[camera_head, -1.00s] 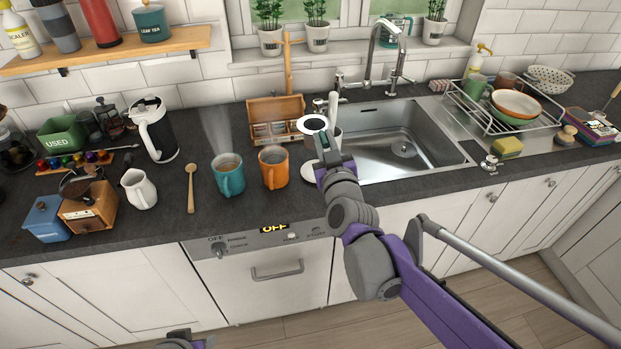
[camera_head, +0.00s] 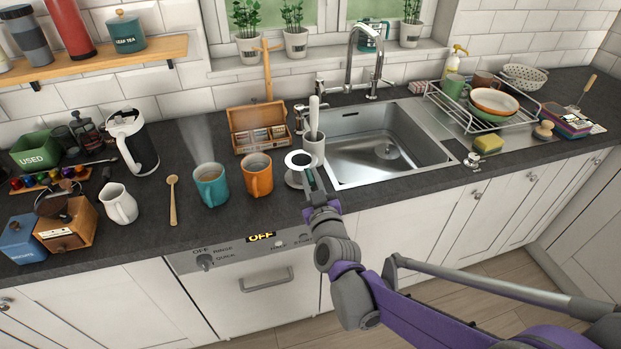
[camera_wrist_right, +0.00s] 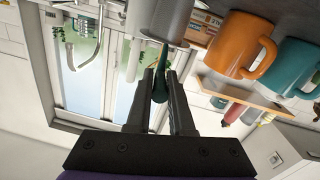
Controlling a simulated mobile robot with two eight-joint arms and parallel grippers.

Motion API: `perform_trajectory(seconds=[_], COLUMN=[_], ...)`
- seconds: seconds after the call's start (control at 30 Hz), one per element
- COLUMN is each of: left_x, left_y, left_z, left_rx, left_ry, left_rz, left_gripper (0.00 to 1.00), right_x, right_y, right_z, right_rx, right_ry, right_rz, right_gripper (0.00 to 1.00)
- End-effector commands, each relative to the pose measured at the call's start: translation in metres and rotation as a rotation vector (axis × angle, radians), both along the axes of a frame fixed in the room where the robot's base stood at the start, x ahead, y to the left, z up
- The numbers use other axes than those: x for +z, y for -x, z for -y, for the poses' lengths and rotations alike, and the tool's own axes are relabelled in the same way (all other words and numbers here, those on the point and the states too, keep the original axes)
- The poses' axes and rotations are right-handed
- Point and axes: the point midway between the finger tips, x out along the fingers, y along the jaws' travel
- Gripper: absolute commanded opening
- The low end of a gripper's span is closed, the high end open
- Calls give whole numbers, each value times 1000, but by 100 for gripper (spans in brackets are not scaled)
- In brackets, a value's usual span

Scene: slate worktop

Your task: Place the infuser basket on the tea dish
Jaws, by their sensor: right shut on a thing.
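The infuser basket (camera_head: 299,159) has a pale round rim with a dark inside, and a green handle. My right gripper (camera_head: 311,181) is shut on that handle. In the right wrist view the grey basket wall (camera_wrist_right: 166,18) stands beyond my right fingertips (camera_wrist_right: 157,82), with the green handle between them. The white tea dish (camera_head: 290,180) lies on the worktop directly below the basket, partly hidden by the basket and my gripper. I cannot tell whether the basket touches the dish or hovers just above it. My left gripper is not in view.
An orange mug (camera_head: 258,177) and a teal mug (camera_head: 211,186) stand left of the dish. A wooden tea box (camera_head: 257,125) is at the back, and the sink (camera_head: 385,145) is to the right.

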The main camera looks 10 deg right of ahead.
Motion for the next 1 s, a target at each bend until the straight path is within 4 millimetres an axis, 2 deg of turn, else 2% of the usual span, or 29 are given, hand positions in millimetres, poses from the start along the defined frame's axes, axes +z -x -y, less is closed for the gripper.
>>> perform_trajectory(seconds=[0.2, 0.23, 0.4, 0.77, 0.87, 1.0], left_x=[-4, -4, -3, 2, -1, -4], left_y=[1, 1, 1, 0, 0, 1], left_z=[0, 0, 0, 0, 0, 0], left_rx=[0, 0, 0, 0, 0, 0], left_ry=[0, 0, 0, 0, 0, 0], left_rz=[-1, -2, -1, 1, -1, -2], left_gripper=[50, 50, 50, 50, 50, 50], right_x=[-4, -4, -3, 2, 1, 0], right_y=[0, 0, 0, 0, 13, 41], right_z=[0, 0, 0, 0, -1, -1], right_rx=[0, 0, 0, 0, 1, 1], right_ry=[0, 1, 0, 0, -1, -1], right_rz=[0, 0, 0, 1, 0, 0], right_gripper=[0, 22, 50, 50, 50, 50])
